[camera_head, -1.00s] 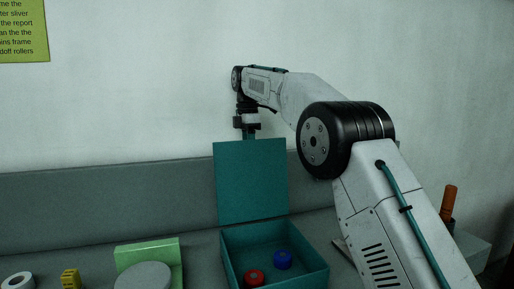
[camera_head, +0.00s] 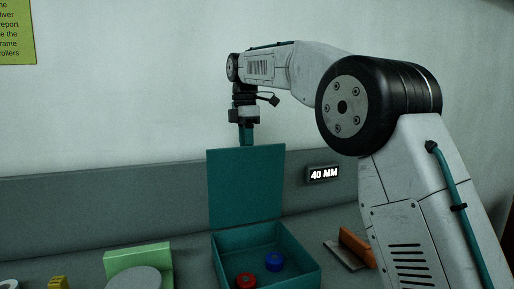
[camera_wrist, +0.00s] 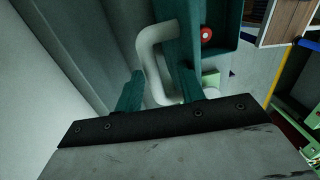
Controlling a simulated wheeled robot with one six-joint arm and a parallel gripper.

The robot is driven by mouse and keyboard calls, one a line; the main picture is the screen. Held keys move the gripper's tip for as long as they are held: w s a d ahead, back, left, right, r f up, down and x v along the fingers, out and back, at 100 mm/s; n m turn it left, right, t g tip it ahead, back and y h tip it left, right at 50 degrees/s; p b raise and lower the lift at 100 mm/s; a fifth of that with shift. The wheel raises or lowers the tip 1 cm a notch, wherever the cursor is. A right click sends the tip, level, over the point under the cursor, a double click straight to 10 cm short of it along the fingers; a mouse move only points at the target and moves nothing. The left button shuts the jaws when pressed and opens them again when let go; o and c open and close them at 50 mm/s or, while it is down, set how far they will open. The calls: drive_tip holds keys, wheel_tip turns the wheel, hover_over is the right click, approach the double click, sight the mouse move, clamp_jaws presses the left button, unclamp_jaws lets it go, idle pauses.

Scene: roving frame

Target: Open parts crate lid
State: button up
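The teal parts crate (camera_head: 300,258) stands on the bench. Its teal lid (camera_head: 245,190) stands roughly upright at the back edge, so the crate is open. A red ring-like part (camera_head: 245,281) and a blue one (camera_head: 275,261) lie inside. My gripper (camera_head: 246,140) points down at the top edge of the lid, and the lid partly hides its fingertips. In the wrist view my gripper (camera_wrist: 160,85) has its fingers apart, one on each side of a pale U-shaped handle (camera_wrist: 152,65) by the lid. I see gaps beside the handle; contact is unclear.
A green block-like item (camera_head: 140,257) with a grey round piece (camera_head: 134,279) stands left of the crate. A small yellow item (camera_head: 58,283) is farther left. An orange-brown item (camera_head: 357,246) lies right. A "40 MM" sign (camera_head: 324,175) is on the back panel.

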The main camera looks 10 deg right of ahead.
drive_tip(key=s+d, duration=0.1)
drive_tip(key=s, duration=0.8)
drive_tip(key=shift+r, duration=0.45)
drive_tip(key=shift+d+r, duration=0.2)
drive_tip(key=shift+d, duration=0.1)
drive_tip(key=c, duration=0.7)
drive_tip(key=shift+m+t+y, duration=0.3)
drive_tip(key=shift+m, duration=0.1)
drive_tip(key=s+d+r, duration=0.2)
drive_tip(key=d, duration=0.1)
drive_tip(key=shift+r, duration=0.35)
clamp_jaws()
drive_tip(key=s+d+r+t+y, duration=0.2)
drive_tip(key=s+r+t+y, duration=0.1)
drive_tip(key=s, duration=0.1)
drive_tip(key=w+a+f+t+y, duration=0.1)
drive_tip(key=w+a+f+t, duration=0.1)
drive_tip(key=w+a+f, duration=0.3)
drive_tip(key=x, duration=0.3)
drive_tip(key=shift+s+f, duration=0.2)
drive_tip(key=shift+f, duration=0.2)
